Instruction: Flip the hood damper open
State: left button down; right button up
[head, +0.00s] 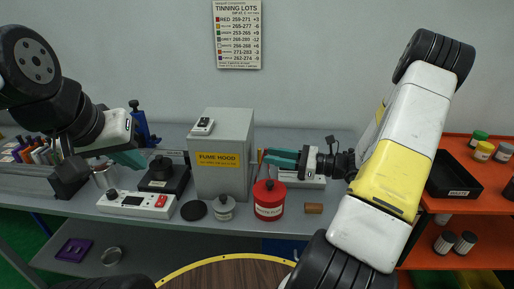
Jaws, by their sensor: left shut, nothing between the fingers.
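The grey fume hood (222,176) stands on the bench in the middle, with a yellow label on its front. A small white plate with a black switch-like part (203,126) sits on its top left; I cannot tell for sure that it is the damper or how it is set. My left gripper (136,159), teal-fingered, is shut and empty to the left of the hood. My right gripper (271,157) is just right of the hood, its teal fingers pointing at the hood's side; its opening is too small to judge.
A red canister (268,200), a grey lidded pot (223,208) and a black disc (193,210) stand in front of the hood. A white panel with red buttons (136,204) lies left. An orange shelf (460,208) with a black tray (453,178) is right.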

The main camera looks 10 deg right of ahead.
jog(key=v, duration=0.4)
jog(key=shift+s+d, duration=0.1)
jog(key=shift+d, duration=0.1)
jog(key=s+a+r+n+g, duration=0.1)
jog(key=a+n+g, duration=0.1)
jog(key=s+a+r+n+g+h, duration=0.1)
jog(key=s+a+r+n+g, duration=0.2)
jog(key=a+n+g, duration=0.1)
jog(key=a, duration=0.1)
jog(key=shift+s+a+r+n+h, duration=0.15)
jog(key=shift+s+r+n+h, duration=0.1)
jog(key=shift+s+n+h, duration=0.15)
jog(key=s+r+n+t+h, duration=0.4)
jog(key=s+r+n+h, duration=0.8)
jog(key=n, duration=0.5)
jog(key=shift+a, duration=0.45)
